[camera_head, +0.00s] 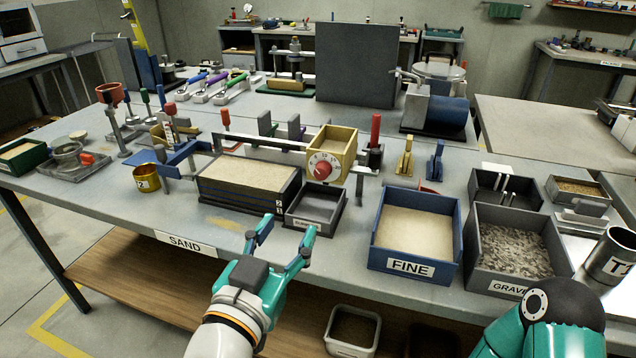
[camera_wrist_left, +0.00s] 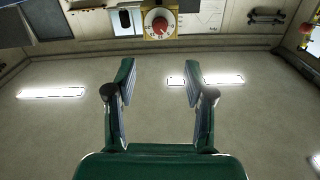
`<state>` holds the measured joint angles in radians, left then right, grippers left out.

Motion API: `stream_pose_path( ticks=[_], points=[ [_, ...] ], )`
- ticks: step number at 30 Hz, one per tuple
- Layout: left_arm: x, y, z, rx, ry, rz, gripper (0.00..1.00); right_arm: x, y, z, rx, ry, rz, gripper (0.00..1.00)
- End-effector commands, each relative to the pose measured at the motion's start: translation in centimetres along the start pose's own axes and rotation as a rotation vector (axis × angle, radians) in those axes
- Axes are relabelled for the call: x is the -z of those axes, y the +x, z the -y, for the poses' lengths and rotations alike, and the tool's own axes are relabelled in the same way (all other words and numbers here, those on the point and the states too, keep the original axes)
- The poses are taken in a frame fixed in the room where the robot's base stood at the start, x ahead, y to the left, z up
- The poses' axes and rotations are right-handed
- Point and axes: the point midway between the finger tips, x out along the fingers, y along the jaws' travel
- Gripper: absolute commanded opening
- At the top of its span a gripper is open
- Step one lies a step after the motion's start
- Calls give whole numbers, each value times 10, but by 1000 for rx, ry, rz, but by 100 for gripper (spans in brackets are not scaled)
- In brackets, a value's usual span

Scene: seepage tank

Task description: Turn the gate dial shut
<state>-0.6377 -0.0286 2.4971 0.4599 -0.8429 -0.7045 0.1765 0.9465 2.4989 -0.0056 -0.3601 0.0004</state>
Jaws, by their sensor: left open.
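The gate dial (camera_head: 323,168) is a white round face with a red knob and dark marks. It sits on the front of a yellow box (camera_head: 333,139) filled with sand, above and behind a small grey tray (camera_head: 315,207). My left gripper (camera_head: 287,228) is open and empty, in front of the tray and below the dial, apart from it. In the left wrist view the dial (camera_wrist_left: 159,24) is at the top centre, beyond the two spread fingers (camera_wrist_left: 160,85). My right arm shows at the lower right; its gripper is out of view.
A sand-filled dark tank (camera_head: 248,183) stands left of the tray. A blue FINE bin (camera_head: 413,230) and a grey GRAVEL bin (camera_head: 515,247) stand to the right. A horizontal bar (camera_head: 262,142) runs behind the tank. Bare table lies around the SAND label (camera_head: 185,243).

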Motion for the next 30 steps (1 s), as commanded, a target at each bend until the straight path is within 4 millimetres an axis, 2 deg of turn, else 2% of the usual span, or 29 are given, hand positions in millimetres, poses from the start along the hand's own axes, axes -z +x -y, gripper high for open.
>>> stream_pose_path(
  ticks=[12, 18, 24, 30],
  points=[
    [-2, 87, 0, 0, 0, 5, 53, 0, -1, 0, 0, 0, 0, 48],
    [-2, 125, 0, -1, 0, 5, 53, 0, -4, 2, 0, 0, 0, 48],
    [-2, 146, 0, 0, -1, 4, 53, 0, -6, 2, 0, 0, 0, 48],
    [-2, 152, 0, 0, -1, 4, 53, 0, -6, 2, 0, 0, 0, 48]
  ],
)
